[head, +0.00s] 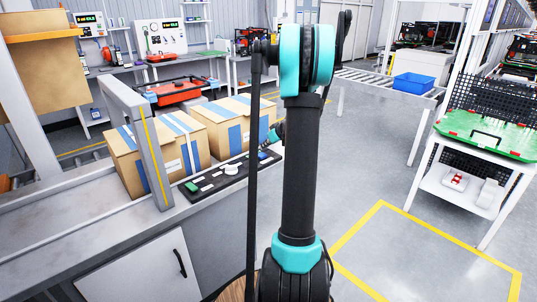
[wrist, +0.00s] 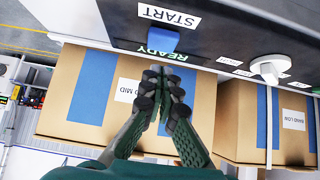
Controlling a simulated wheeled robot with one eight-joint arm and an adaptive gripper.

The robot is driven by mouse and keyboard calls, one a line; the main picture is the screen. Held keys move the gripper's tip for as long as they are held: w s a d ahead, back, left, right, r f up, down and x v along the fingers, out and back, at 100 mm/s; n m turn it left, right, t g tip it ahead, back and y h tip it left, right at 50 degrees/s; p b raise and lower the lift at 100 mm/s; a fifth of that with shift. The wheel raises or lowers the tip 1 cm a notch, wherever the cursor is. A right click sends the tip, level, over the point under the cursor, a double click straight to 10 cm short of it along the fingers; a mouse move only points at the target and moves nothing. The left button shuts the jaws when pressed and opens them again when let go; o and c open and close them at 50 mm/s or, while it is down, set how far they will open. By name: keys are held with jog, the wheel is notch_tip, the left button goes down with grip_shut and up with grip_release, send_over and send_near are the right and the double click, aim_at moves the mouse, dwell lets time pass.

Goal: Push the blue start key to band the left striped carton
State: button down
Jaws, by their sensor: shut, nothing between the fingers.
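The blue start key (wrist: 163,40) shows in the wrist view on the dark control panel (wrist: 210,25), between the upside-down words START and READY. In the head view the key (head: 263,155) is a small blue spot at the panel's right end. My gripper (wrist: 166,78) is shut and empty, its tips just below the key in the wrist picture; I cannot tell whether they touch the panel. In the head view my gripper (head: 277,135) is partly hidden by my arm. The left striped carton (head: 128,165) stands behind the panel, partly hidden by a grey frame.
Other blue-striped cartons stand right of it, including one at the far right (head: 240,118). The grey arch (head: 145,140) stands over the conveyor. The panel has a white knob (wrist: 268,68) and a green button (head: 191,186). Open floor lies to the right.

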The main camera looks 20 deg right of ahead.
jog(key=v, duration=0.9)
jog(key=shift+s+d, duration=0.1)
jog(key=shift+d, duration=0.05)
dwell(1.3)
jog(key=s+a+f+m+g+h, duration=0.1)
jog(key=s+a+f+g, duration=0.15)
jog(key=s+a, duration=0.8)
jog(key=s+a+f+m+g+h, duration=0.15)
jog(key=s+a+f, duration=0.25)
jog(key=s+a, duration=0.65)
jog(key=s+f+m, duration=0.1)
jog(key=s+f, duration=0.3)
jog(key=s, duration=0.6)
jog(key=shift+s+a+f, duration=0.3)
jog(key=shift+a+f, duration=0.1)
jog(key=shift+a, duration=0.05)
jog(key=shift+m+h, duration=0.25)
